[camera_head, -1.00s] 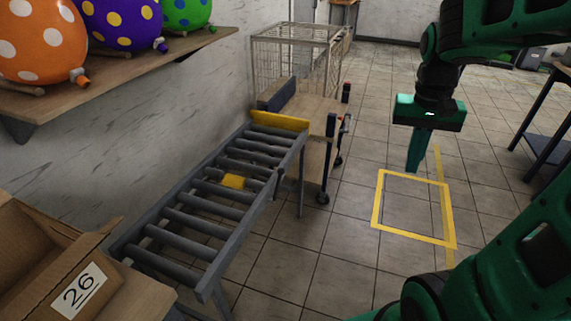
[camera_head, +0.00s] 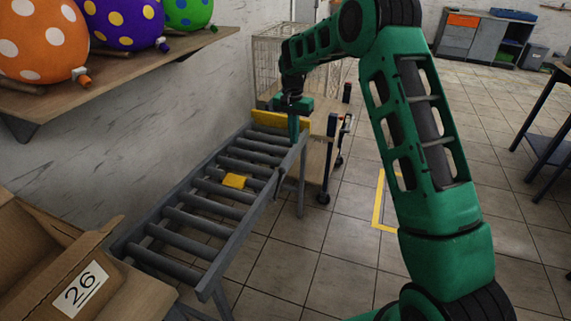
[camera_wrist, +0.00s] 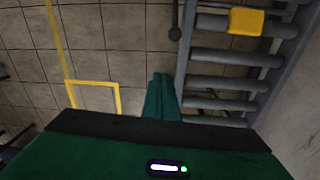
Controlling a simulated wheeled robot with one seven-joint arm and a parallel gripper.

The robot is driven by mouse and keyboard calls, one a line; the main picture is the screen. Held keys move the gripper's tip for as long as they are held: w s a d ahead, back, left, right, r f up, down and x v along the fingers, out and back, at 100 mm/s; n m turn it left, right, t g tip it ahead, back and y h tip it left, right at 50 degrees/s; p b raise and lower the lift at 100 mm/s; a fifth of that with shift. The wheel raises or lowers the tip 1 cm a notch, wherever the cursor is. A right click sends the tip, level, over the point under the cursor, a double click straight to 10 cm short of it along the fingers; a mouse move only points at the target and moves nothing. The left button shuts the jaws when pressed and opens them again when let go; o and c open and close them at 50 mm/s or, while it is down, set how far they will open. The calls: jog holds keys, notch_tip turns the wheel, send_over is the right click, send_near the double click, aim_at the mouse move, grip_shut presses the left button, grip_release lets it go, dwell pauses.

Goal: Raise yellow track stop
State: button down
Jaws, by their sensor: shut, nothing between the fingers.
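A grey roller track (camera_head: 215,205) slopes away along the wall. A small yellow block (camera_head: 234,181) sits among its rollers near the middle; it also shows at the top right of the wrist view (camera_wrist: 246,21). A yellow bar (camera_head: 280,120) crosses the track's far end. I cannot tell which of the two is the track stop. My gripper (camera_head: 294,138) points down at the far right corner of the track, in front of the yellow bar. Its green fingers are together and empty. In the wrist view the fingers (camera_wrist: 161,76) lie just left of the track's side rail; contact is unclear.
A dark lever (camera_head: 276,182) stands on the track's right rail, its round end (camera_wrist: 175,33) visible in the wrist view. A wire-cage cart (camera_head: 325,150) stands beyond the track. A cardboard box (camera_head: 45,265) is at front left, and balloons sit on a wall shelf (camera_head: 110,72).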

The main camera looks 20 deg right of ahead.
jog(key=shift+w+a+f, duration=0.7)
jog(key=shift+a+f, duration=0.05)
jog(key=shift+f, duration=0.15)
jog(key=shift+f, duration=0.1)
jog(key=s+a+f, duration=0.2)
jog(key=s+f, duration=0.1)
jog(key=f, duration=0.5)
jog(key=shift+f, duration=0.2)
jog(key=shift+a, duration=0.1)
